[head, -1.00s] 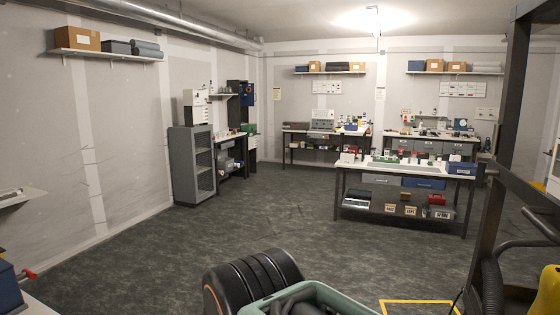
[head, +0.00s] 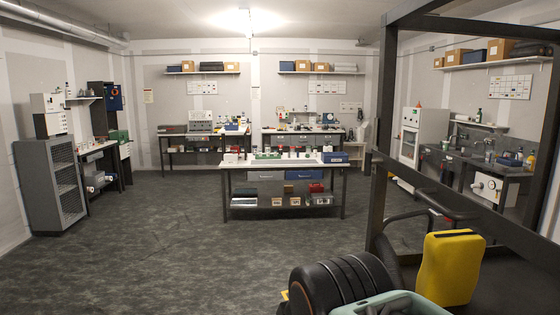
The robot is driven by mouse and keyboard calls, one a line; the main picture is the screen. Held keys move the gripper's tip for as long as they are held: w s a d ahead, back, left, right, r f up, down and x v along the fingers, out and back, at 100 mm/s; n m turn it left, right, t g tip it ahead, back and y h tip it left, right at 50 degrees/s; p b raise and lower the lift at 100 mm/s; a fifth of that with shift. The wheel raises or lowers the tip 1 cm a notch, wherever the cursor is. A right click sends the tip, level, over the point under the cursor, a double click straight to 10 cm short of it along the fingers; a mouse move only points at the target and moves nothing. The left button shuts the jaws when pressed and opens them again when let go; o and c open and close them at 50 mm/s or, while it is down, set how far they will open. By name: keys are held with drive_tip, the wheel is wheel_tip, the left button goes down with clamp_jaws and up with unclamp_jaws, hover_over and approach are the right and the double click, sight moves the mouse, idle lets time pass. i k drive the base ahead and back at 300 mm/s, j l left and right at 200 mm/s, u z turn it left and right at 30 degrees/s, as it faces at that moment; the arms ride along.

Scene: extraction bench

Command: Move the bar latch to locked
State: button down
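I cannot make out a bar latch anywhere in the head view; any latch is too small at this distance or hidden. A grey cabinet with a mesh-like front (head: 48,190) stands at the left wall, and I see no clear latch on it. A white cabinet-like unit (head: 422,135) stands at the right, partly behind a dark frame, also with no clear latch. My gripper is not in view.
A white-topped workbench (head: 232,163) stands mid-room, its top and shelf loaded. A dark upright frame (head: 386,130), a yellow canister (head: 449,266), black ribbed wheel-like objects (head: 335,285) and a pale green bin (head: 390,306) are close at right. Open floor (head: 170,245) lies left and ahead.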

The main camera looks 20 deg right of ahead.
sight(369, 160)
drive_tip(key=z, duration=1)
